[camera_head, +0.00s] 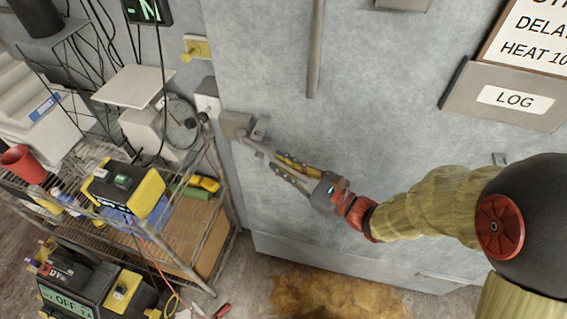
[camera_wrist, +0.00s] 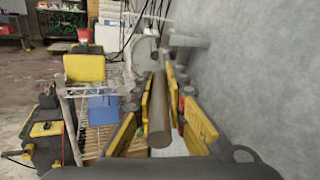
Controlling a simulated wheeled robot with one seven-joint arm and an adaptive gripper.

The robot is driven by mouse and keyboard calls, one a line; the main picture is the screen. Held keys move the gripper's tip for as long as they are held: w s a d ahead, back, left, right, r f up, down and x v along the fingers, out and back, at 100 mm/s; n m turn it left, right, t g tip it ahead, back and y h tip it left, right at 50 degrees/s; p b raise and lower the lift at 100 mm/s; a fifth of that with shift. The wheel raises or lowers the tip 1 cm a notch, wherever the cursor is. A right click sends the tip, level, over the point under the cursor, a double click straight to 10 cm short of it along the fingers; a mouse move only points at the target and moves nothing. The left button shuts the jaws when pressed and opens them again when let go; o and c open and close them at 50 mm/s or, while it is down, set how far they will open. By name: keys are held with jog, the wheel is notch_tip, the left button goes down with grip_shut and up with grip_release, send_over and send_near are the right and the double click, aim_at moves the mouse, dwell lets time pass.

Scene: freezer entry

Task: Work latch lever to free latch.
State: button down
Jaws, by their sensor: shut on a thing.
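The latch lever (camera_head: 262,150) is a grey bar running from the latch body (camera_head: 236,124) at the left edge of the grey freezer door, slanting down to the right. My gripper (camera_head: 278,168) has its yellow fingers around the lever. In the wrist view the lever (camera_wrist: 159,112) is a round-ended bar between the two yellow-padded fingers, with my gripper (camera_wrist: 164,95) shut on it. The latch body (camera_wrist: 187,42) shows at the lever's far end. The exact contact of the pads is hard to make out.
A wire cart (camera_head: 205,235) with yellow and black devices stands left of the door. A log box (camera_head: 505,96) is fixed at the door's right. A vertical door handle (camera_head: 316,50) is above the lever. A brown stain (camera_head: 335,292) lies on the floor.

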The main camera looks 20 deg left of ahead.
jog(key=c, duration=1.8)
grip_release()
jog(key=shift+r, duration=0.15)
jog(key=v, duration=1.2)
jog(key=shift+f, duration=0.2)
jog(key=p+v, duration=0.1)
jog(key=v, duration=0.8)
jog(key=shift+w, duration=0.35)
jog(key=shift+r+p, duration=0.15)
jog(key=shift+p, duration=0.15)
